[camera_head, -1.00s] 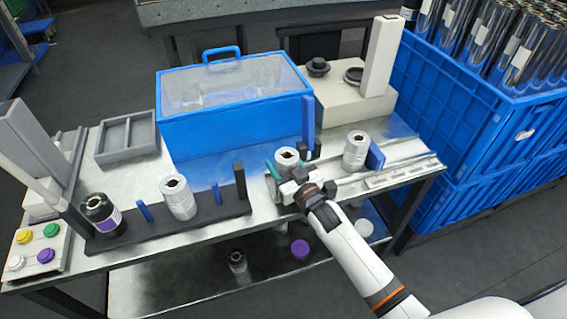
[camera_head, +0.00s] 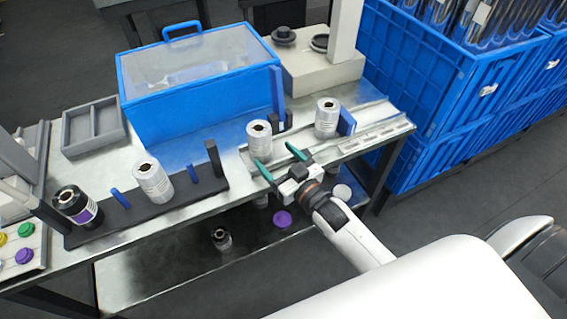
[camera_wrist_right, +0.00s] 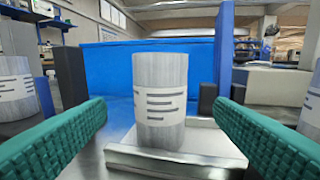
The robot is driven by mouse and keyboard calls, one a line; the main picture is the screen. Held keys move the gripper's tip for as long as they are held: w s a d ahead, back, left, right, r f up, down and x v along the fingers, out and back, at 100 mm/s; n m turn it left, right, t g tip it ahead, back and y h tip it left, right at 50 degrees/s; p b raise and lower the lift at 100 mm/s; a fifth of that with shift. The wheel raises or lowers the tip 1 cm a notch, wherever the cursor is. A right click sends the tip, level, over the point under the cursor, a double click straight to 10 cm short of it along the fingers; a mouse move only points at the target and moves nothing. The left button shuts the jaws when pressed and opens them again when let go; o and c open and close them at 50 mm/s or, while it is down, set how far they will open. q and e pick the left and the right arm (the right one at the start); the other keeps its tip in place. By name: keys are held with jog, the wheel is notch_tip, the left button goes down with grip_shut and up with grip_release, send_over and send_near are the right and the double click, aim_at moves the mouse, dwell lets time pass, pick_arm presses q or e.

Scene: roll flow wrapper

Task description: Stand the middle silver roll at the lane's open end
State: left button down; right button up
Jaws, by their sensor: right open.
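A silver roll (camera_head: 259,137) with a white label stands upright at the left end of the metal lane (camera_head: 365,142), between the other two silver rolls. In the right wrist view this roll (camera_wrist_right: 160,100) is straight ahead on a metal plate. My right gripper (camera_head: 278,162) is open, on the near side of the roll; its green fingers point toward it. In the wrist view the fingers spread left and right with clear gaps to the roll. Another silver roll (camera_head: 326,118) stands further right on the lane, by a blue plate. My left gripper is out of view.
A third silver roll (camera_head: 152,182) and a black roll (camera_head: 77,206) stand on a dark rack (camera_head: 120,215) with upright posts at left. A blue bin (camera_head: 205,107) with a clear lid sits behind. Blue crates (camera_head: 425,90) stand at right. A dark post stands beside the middle roll.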

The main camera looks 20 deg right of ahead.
jog(key=v, duration=0.2)
jog(key=shift+s+d, duration=0.1)
jog(key=shift+s, duration=0.15)
dwell(0.4)
